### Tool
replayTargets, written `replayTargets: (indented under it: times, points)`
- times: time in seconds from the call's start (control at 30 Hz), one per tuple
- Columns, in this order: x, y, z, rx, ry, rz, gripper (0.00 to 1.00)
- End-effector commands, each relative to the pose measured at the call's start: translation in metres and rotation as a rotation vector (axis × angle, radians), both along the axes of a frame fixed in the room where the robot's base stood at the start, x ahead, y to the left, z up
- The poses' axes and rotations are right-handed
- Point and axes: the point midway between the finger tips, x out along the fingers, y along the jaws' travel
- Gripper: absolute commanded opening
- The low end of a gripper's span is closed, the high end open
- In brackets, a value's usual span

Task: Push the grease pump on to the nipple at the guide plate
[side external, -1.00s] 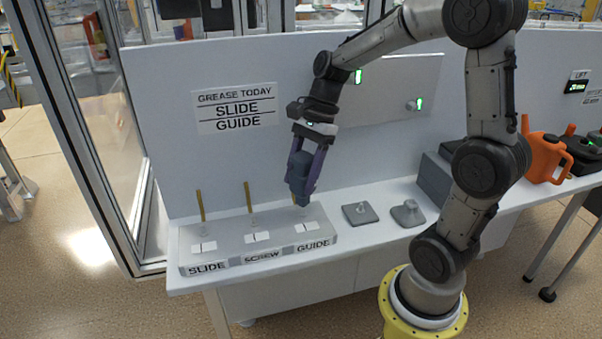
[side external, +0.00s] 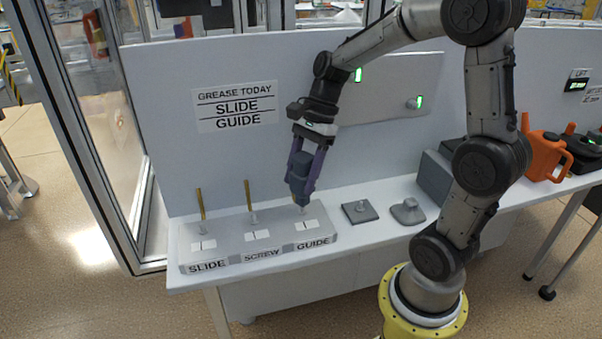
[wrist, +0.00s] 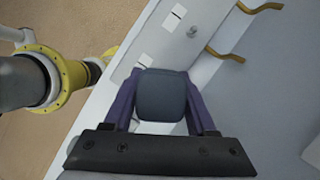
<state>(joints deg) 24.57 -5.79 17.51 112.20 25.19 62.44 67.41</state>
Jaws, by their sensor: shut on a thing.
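My gripper (side external: 303,176) is shut on the dark blue-grey grease pump (side external: 299,178), held upright with its tip down. The pump also shows between the purple fingers in the wrist view (wrist: 161,95). Its tip is just above or at the nipple (side external: 303,209) at the GUIDE plate (side external: 311,247); I cannot tell whether they touch. The pump hides that nipple in the wrist view. The SLIDE plate (side external: 207,266) and the SCREW plate (side external: 261,255) lie to the left on the same grey block (side external: 225,240), each with a nipple and a brown strip behind.
A wall sign (side external: 235,106) reads GREASE TODAY, SLIDE, GUIDE. A flat grey pad (side external: 359,212) and a grey holder (side external: 408,212) stand right of the block. An orange can (side external: 545,157) stands far right. The bench (side external: 380,238) front edge is clear.

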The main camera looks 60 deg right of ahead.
Motion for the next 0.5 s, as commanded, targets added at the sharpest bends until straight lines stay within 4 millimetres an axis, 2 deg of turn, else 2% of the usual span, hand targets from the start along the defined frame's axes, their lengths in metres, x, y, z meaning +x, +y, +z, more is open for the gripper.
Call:
replayTargets:
  times: [0.5]
  points:
    - [0.000, 0.000, -0.014, 0.001, 0.000, 0.000, 0.00]
